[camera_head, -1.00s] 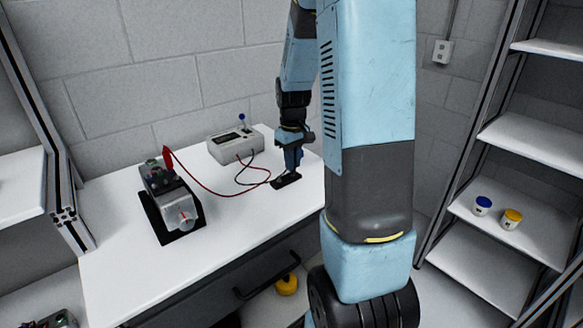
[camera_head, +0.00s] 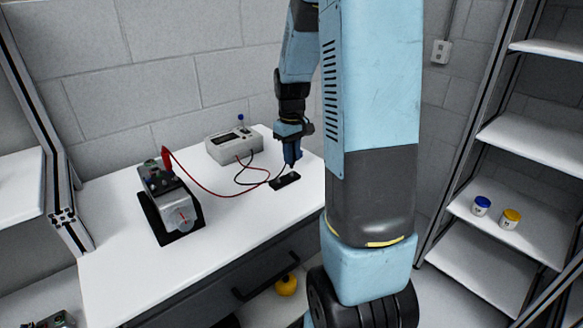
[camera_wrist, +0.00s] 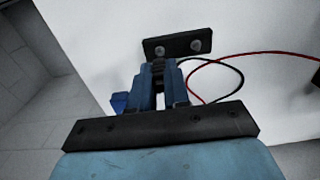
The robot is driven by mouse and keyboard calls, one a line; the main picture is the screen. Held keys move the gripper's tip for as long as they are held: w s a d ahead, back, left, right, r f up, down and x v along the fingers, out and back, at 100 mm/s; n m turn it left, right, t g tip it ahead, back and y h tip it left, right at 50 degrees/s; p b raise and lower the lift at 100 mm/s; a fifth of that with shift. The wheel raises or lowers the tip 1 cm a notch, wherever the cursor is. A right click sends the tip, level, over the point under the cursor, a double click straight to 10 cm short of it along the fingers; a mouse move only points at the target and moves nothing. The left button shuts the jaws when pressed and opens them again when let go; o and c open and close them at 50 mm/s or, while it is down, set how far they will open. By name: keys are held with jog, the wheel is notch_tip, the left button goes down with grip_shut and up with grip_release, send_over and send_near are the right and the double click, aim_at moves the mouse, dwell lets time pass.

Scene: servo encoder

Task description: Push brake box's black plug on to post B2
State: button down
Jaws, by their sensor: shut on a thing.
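My gripper (camera_head: 292,166) is just above a black holder bar (camera_head: 285,181) at the right of the white bench. In the wrist view my gripper (camera_wrist: 158,72) is shut on the small black plug (camera_wrist: 158,66), and the bar (camera_wrist: 190,44) with two round pale spots lies beyond it. The brake box (camera_head: 236,147) is a light grey case at the back, with red and black leads. The motor unit (camera_head: 176,208) stands at the left on a black mat. A red plug (camera_head: 166,157) stands upright on its top. Post labels are too small to read, so B2 cannot be told.
The red lead (camera_head: 205,190) sags across the bench between the motor unit and the bar. The black lead (camera_head: 240,181) loops beside it. The front of the bench (camera_head: 130,270) is clear. Shelves with blue-lidded (camera_head: 482,204) and yellow-lidded (camera_head: 511,217) pots stand at the right.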

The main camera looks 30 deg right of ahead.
jog(key=shift+r, duration=1.4)
